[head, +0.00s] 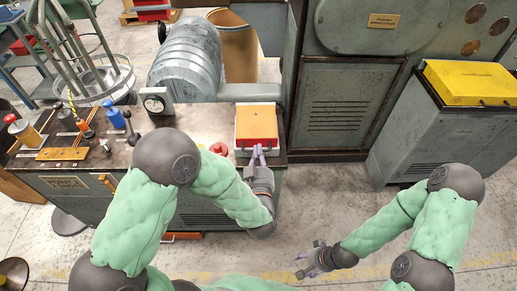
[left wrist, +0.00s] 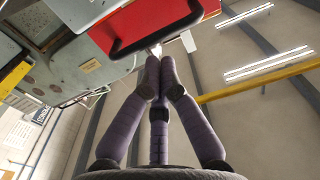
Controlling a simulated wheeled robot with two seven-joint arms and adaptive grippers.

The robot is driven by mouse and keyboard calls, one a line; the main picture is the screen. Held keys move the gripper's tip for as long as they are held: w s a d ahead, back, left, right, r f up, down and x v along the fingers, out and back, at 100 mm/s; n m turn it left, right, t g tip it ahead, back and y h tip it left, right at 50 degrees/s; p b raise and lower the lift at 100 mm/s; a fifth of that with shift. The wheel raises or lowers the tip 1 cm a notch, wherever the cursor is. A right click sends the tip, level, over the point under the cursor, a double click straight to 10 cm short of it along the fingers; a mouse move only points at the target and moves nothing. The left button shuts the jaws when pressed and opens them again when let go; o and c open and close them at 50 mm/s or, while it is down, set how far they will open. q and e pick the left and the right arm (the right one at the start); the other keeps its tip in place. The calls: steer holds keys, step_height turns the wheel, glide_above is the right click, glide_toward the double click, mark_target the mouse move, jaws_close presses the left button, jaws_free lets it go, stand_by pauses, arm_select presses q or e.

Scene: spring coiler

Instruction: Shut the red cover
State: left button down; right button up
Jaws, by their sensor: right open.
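The red cover (head: 256,122) sits on a small pale box on the bench top, and its near edge has a dark handle. I cannot tell whether it is fully down. My left gripper (head: 258,152) is at the cover's near edge, fingers pointing toward it. In the left wrist view its fingers (left wrist: 160,70) come together at the tips, with nothing visible between them. The tips are close to the black handle (left wrist: 155,35) below the red cover (left wrist: 135,20); contact is unclear. My right gripper (head: 312,262) is open and empty, low over the floor, away from the bench.
A red button (head: 218,149) is left of the cover. A dial gauge (head: 157,101) and several hand tools stand further left on the bench. A grey cabinet with a yellow lid (head: 470,82) stands at right. The floor between bench and cabinet is clear.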

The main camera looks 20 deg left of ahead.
arm_select(q)
step_height(320, 180, down, 3)
steer(key=shift+f+b, duration=0.2)
steer(key=shift+b, duration=0.85)
arm_select(e)
steer(key=f, duration=0.2)
steer(key=shift+s+f, duration=0.25)
steer(key=shift+f, duration=0.1)
